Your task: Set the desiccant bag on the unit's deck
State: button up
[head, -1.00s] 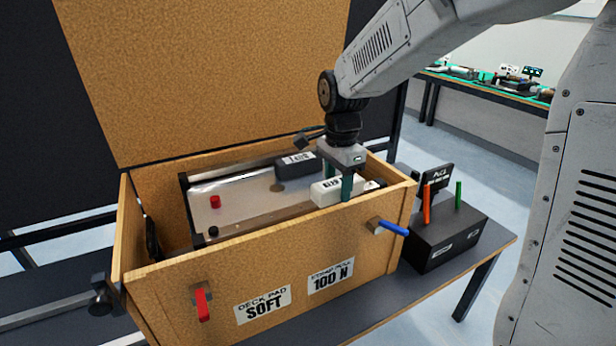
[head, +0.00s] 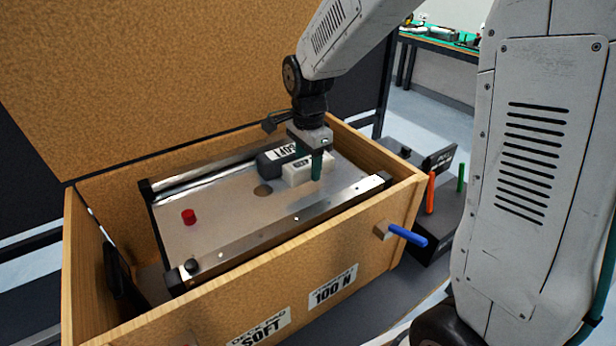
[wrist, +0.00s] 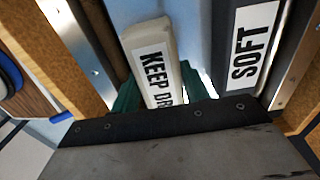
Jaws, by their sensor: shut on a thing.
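The desiccant bag (head: 308,171) is a white block with a "KEEP DRY" label, read in part in the wrist view (wrist: 150,60). My gripper (head: 316,160) is shut on it, with green fingers on either side of it in the wrist view (wrist: 160,92). The unit is a small conveyor inside a wooden crate, with a flat metal deck (head: 235,215) between two rails. The bag is low over the deck's right part, beside a dark block (head: 274,162) labelled SOFT. I cannot tell whether the bag's underside touches the deck.
The crate (head: 245,292) has tall walls and a raised lid (head: 150,80) behind. A blue-handled latch (head: 406,235) sticks out of its front wall. A red button (head: 189,216) and a dark round spot are on the deck. The deck's left and middle are largely clear.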

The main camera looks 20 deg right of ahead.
aim_at(308, 178)
jog(key=shift+f, duration=2.05)
jog(key=o, duration=1.1)
jog(key=shift+f, duration=0.15)
